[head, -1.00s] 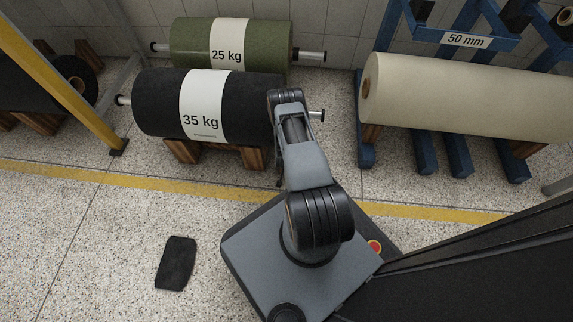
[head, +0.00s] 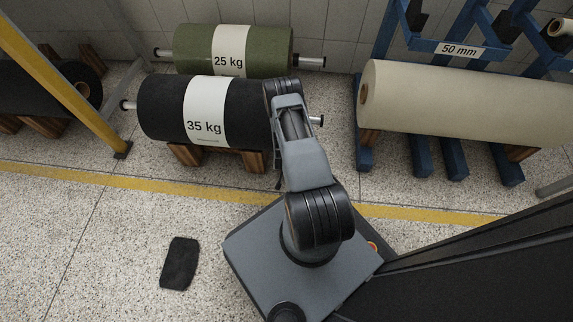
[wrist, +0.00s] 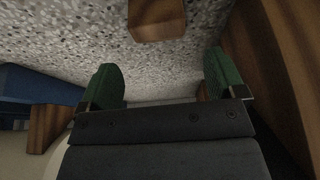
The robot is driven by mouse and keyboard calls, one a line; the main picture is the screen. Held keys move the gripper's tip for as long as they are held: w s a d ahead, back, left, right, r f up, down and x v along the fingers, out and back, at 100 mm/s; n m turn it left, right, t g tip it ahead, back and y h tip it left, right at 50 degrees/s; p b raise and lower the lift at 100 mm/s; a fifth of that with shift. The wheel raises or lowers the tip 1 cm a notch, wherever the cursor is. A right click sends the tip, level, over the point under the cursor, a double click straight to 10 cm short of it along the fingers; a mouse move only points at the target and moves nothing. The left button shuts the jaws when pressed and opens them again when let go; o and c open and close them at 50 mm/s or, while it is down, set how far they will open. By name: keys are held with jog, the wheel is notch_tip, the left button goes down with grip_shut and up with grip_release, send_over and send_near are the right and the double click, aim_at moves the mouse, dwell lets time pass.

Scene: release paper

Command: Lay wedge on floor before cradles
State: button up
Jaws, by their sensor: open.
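My gripper (wrist: 163,85) shows in the wrist view with two green-padded fingers spread wide and nothing between them. In the head view my arm hides it, near the right end of the black 35 kg roll (head: 160,108). A small wooden block (wrist: 157,20) lies on the speckled floor beyond the fingertips in the wrist view, apart from them; I cannot tell whether it is the wedge or part of a cradle. Wooden cradles (head: 187,153) stand under the black roll. Wood close beside the right finger (wrist: 285,70) looks like a cradle. No wedge is clearly visible in the head view.
A green 25 kg roll (head: 195,45) lies behind the black one. A beige roll (head: 450,100) and blue rack (head: 455,158) stand right. A yellow post (head: 60,80) stands left. A dark mat (head: 179,263) lies on open floor before the yellow line (head: 150,184).

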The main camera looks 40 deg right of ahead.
jog(key=shift+p+v, duration=0.75)
jog(key=shift+v, duration=1.55)
